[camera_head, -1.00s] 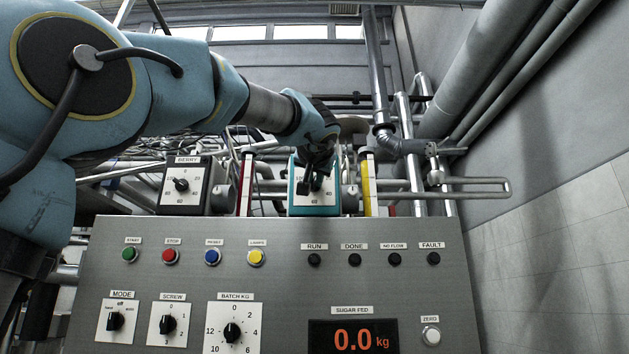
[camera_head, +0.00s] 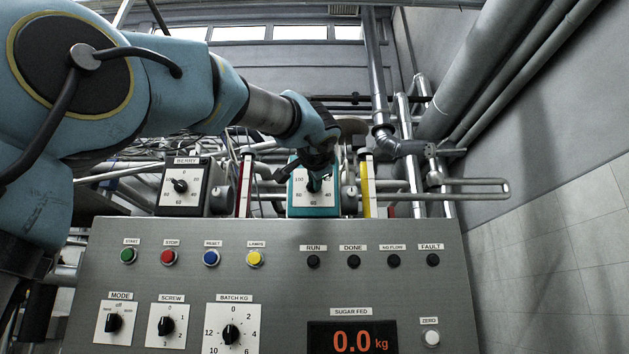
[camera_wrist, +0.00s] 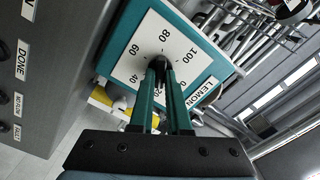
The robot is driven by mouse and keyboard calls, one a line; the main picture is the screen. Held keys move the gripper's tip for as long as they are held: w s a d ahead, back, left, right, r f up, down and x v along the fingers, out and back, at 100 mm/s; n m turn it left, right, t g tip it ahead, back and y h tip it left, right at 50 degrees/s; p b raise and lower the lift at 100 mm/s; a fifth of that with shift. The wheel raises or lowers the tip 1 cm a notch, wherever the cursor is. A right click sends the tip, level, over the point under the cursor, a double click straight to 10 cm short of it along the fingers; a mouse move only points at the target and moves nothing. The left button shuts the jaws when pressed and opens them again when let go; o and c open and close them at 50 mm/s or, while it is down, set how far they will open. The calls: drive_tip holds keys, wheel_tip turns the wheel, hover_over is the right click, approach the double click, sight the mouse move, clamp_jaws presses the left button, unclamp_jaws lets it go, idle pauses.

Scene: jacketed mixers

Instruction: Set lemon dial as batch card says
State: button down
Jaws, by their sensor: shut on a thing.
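The lemon dial is a white numbered face (camera_head: 299,190) on a teal box above the console. In the wrist view the same face (camera_wrist: 138,68) shows marks from 20 to 100 beside a LEMON label (camera_wrist: 201,92). My gripper (camera_wrist: 160,66) is shut on the dark lemon knob (camera_wrist: 157,59) at the middle of the face. In the head view my gripper (camera_head: 317,177) covers the upper part of the dial. The fingers hide much of the knob, so I cannot tell its exact setting. I see no batch card in these views.
A berry dial (camera_head: 180,186) stands to the left on a dark box. The grey console (camera_head: 290,280) below carries buttons, lamps, selector knobs and a sugar display (camera_head: 352,337) reading 0.0 kg. A red strip and a yellow strip (camera_head: 367,185) flank the lemon box; pipes run behind.

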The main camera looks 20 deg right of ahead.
idle(0.5)
drive_tip(key=c, duration=0.9)
unclamp_jaws()
drive_tip(key=b+v, duration=0.3)
drive_tip(key=v, duration=0.7)
drive_tip(key=shift+s+a+b, duration=0.15)
drive_tip(key=shift+s+b, duration=0.2)
drive_tip(key=shift+b, duration=0.05)
